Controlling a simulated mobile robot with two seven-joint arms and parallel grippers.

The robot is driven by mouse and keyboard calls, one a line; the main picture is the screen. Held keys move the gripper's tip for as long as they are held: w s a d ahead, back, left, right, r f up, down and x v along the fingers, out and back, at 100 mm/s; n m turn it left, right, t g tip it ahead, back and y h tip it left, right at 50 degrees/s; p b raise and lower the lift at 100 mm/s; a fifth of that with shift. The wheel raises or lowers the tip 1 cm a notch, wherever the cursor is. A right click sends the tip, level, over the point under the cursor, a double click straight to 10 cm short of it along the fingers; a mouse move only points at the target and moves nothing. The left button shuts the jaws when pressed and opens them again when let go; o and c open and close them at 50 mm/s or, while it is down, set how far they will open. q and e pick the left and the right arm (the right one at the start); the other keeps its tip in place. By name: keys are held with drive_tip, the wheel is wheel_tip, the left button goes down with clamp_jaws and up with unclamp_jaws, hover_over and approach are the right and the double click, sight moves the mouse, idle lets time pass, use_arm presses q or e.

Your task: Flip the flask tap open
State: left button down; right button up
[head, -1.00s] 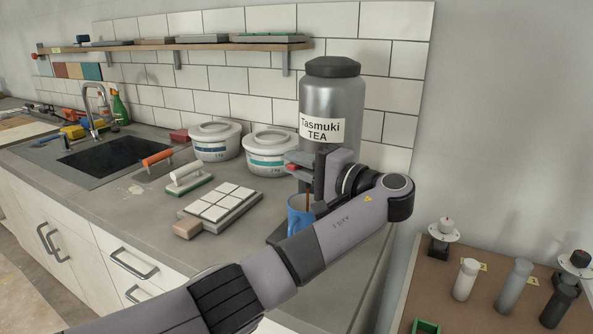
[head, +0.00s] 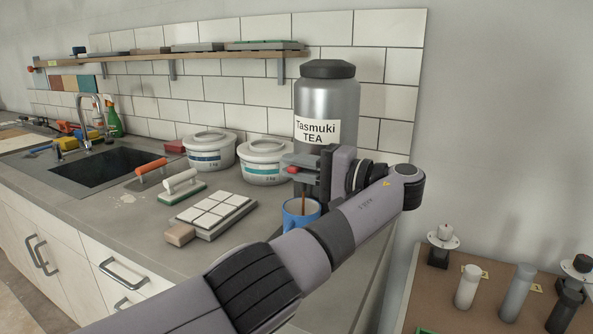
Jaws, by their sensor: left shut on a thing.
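The steel tea flask (head: 327,100) with a black lid stands at the back of the counter against the tiles. Its label reads "Tasmuki TEA". My left gripper (head: 297,168) is at the lower front of the flask, shut on the tap, whose red part (head: 292,170) shows by the fingertips. The gripper and wrist hide most of the tap. A thin brown stream (head: 303,199) runs down from there into a blue mug (head: 293,221) below. My forearm hides part of the mug. My right gripper is not in view.
Two white lidded tubs (head: 208,152) stand left of the flask. A tile stack (head: 214,215), a white-handled float (head: 182,186) and a sink (head: 100,168) lie further left. A side table (head: 440,290) with several cylinders is at right.

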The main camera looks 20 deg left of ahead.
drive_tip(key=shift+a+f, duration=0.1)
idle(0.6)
use_arm(q)
drive_tip(key=c, duration=1.2)
unclamp_jaws()
